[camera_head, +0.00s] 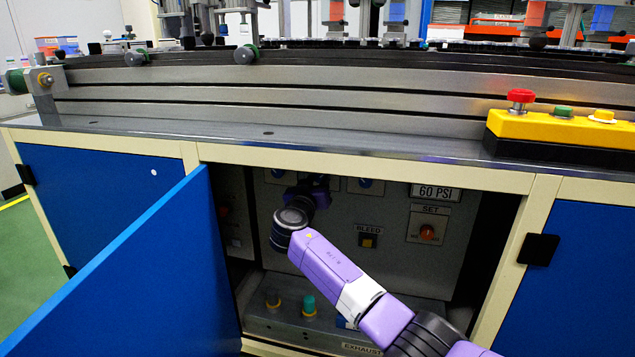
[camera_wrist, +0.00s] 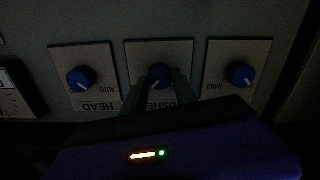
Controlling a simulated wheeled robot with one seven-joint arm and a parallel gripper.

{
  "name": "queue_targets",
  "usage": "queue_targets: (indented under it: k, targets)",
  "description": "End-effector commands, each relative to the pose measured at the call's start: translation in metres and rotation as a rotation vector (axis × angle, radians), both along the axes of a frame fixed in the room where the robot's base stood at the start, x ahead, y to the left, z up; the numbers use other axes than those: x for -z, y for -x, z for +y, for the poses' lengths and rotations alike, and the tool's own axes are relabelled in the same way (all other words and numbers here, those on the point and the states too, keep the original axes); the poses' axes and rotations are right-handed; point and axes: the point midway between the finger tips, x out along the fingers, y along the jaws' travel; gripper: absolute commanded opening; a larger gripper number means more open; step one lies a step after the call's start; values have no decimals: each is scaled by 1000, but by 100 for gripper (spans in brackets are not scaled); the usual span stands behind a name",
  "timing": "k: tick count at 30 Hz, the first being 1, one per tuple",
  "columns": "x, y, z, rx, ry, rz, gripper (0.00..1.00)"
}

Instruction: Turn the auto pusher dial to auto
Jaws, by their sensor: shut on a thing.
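In the wrist view, the middle blue dial (camera_wrist: 159,73) sits on a pale plate whose label is partly hidden; the letters that show look like part of "PUSHER", upside down. My gripper (camera_wrist: 160,82) is shut on this dial, with one finger on each side. A white pointer mark on the dial seems to face down-left in the picture, but the fingers crowd it. In the head view, my arm reaches into the open cabinet, and the gripper (camera_head: 318,184) covers the middle dial.
A left dial (camera_wrist: 80,79), near "AUTO" and "HEAD" lettering, and a right dial (camera_wrist: 239,73) flank the middle one closely. The blue cabinet door (camera_head: 150,275) stands open at left. The counter edge (camera_head: 350,146) is above my arm; capped fittings (camera_head: 309,304) stand below.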

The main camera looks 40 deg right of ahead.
Motion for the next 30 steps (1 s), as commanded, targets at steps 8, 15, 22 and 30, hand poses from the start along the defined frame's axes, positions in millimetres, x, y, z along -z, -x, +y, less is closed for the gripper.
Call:
queue_targets:
  k: [8, 15, 22, 30]
  targets:
    - [0, 0, 0, 2, 24, 31, 0]
    - [0, 0, 0, 1, 107, 140, 0]
    - [-1, 0, 0, 1, 235, 304, 0]
    - [-1, 0, 1, 1, 394, 508, 0]
